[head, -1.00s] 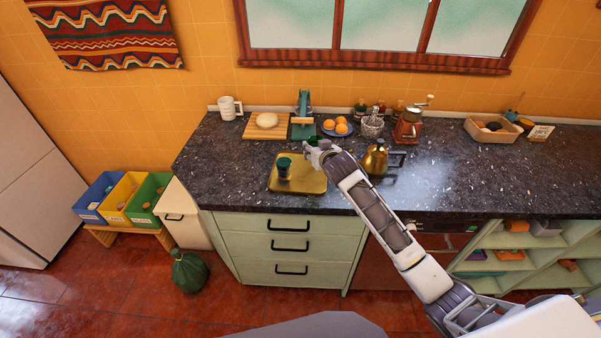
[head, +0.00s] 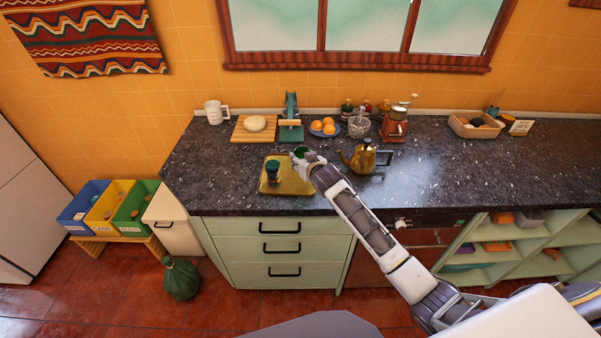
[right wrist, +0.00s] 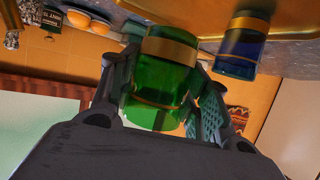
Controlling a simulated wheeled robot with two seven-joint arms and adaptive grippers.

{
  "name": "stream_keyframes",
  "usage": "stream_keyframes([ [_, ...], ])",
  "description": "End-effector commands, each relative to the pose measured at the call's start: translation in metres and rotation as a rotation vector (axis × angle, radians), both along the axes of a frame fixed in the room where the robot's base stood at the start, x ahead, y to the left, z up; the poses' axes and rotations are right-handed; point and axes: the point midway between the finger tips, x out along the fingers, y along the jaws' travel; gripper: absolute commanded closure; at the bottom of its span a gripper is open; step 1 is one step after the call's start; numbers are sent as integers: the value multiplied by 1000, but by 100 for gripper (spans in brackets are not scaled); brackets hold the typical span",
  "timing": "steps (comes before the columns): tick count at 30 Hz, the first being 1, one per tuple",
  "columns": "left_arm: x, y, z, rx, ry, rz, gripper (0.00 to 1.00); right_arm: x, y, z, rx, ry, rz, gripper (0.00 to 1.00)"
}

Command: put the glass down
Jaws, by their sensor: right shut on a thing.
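A green glass (right wrist: 150,102) with a gold band is between the two fingers of my right gripper (right wrist: 162,88), which is shut on it. In the head view my right gripper (head: 303,158) is at the back right corner of the golden tray (head: 295,187), and the green glass shows small there. In the right wrist view, which is upside down, the tray (right wrist: 215,12) is close to the banded end of the glass; I cannot tell whether they touch. A dark blue glass (right wrist: 241,48) stands on the tray; it also shows in the head view (head: 272,171). My left gripper is out of view.
A brass kettle (head: 362,158) stands just right of my right gripper. Behind are a cutting board with dough (head: 254,124), a green press (head: 291,120) and a plate of oranges (head: 327,127). The front of the tray is clear.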

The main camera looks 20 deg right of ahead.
Motion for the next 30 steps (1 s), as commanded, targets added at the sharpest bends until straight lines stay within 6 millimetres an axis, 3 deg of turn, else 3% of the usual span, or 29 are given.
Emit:
stream_keyframes([
  [6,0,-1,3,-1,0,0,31,0,0,-22,1,-1,0,79],
  [20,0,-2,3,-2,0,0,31,0,0,-29,0,0,0,79],
  [30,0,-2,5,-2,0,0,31,0,0,-60,-1,0,1,79],
])
